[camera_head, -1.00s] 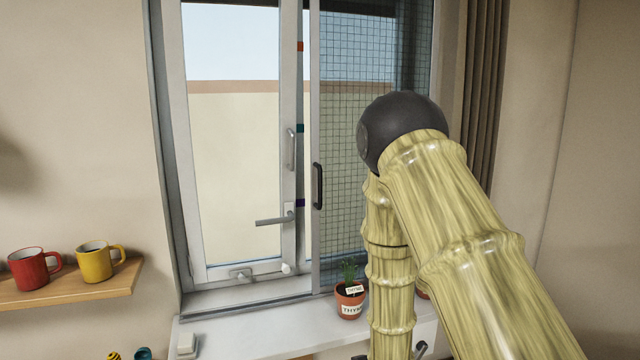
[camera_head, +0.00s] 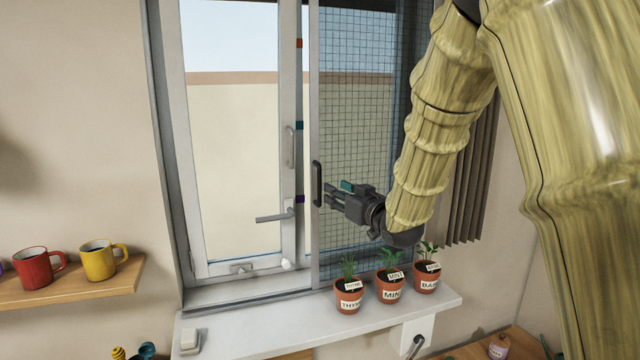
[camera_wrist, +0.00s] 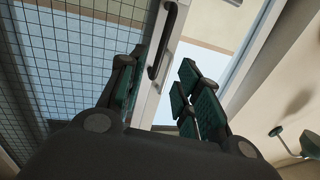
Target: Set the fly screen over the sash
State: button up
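The fly screen (camera_head: 355,130) is a dark mesh in a grey frame. It stands over the right part of the window, with a dark upright handle (camera_head: 317,184) on its left stile. The white-framed sash (camera_head: 178,150) is to the left, with a grey lever handle (camera_head: 272,218); mesh does not cover its pane. My gripper (camera_head: 328,194) is just right of the screen handle, pointing left. In the wrist view my gripper (camera_wrist: 165,70) is open, and the screen handle (camera_wrist: 157,50) shows beyond and between the fingertips. I cannot tell whether they touch.
Pots of thyme (camera_head: 349,298), mint (camera_head: 390,288) and basil (camera_head: 426,279) stand on the white sill (camera_head: 255,330) below my gripper. Red and yellow mugs (camera_head: 98,262) sit on a wooden shelf at left. A curtain (camera_head: 470,190) hangs at right.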

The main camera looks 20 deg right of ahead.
aim_at(319, 201)
jog(key=p+x, duration=0.3)
jog(key=x, duration=0.7)
jog(key=shift+p, duration=0.4)
grip_shut()
